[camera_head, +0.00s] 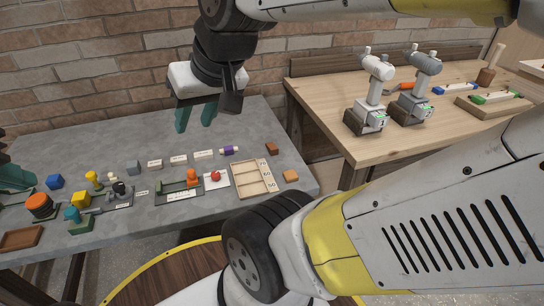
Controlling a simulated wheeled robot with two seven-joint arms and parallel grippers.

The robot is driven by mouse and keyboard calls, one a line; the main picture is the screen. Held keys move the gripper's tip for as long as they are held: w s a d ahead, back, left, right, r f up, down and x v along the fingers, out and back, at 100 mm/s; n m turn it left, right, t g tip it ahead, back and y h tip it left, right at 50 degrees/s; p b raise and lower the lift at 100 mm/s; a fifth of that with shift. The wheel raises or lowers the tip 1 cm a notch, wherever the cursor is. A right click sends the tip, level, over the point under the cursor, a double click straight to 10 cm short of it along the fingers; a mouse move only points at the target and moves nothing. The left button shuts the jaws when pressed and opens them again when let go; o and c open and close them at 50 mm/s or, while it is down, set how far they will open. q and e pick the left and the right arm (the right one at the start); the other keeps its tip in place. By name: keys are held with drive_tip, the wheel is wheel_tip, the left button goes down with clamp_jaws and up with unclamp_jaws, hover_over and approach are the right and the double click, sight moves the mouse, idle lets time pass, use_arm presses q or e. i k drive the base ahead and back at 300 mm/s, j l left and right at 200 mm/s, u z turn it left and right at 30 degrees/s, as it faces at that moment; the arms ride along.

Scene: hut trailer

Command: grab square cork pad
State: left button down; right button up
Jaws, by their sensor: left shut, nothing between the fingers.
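A small flat orange-tan square (290,176), which looks like the cork pad, lies near the right edge of the grey table (240,212). It sits just right of a compartmented wooden tray (238,190). My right gripper (196,117) hangs above the back of the table, up and left of the pad. Its two teal fingers are apart, with nothing between them. My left gripper (18,180) shows only partly at the left edge, far from the pad, with its teal fingers shut and empty.
A darker brown block (272,149) lies behind the pad. An orange-black round item (40,206), a yellow block (81,200) and a dark tray with an orange piece (178,190) are further left. A wooden bench (430,145) with two drills (372,95) stands at right. My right arm crosses the foreground.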

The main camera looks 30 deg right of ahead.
sight(291, 176)
drive_tip(key=k+z, duration=0.15)
drive_tip(key=z, duration=1.35)
drive_tip(key=i+l, duration=0.1)
drive_tip(key=l, duration=0.35)
drive_tip(key=i+l+u, duration=0.15)
drive_tip(key=l, duration=0.8)
drive_tip(key=u, duration=1.35)
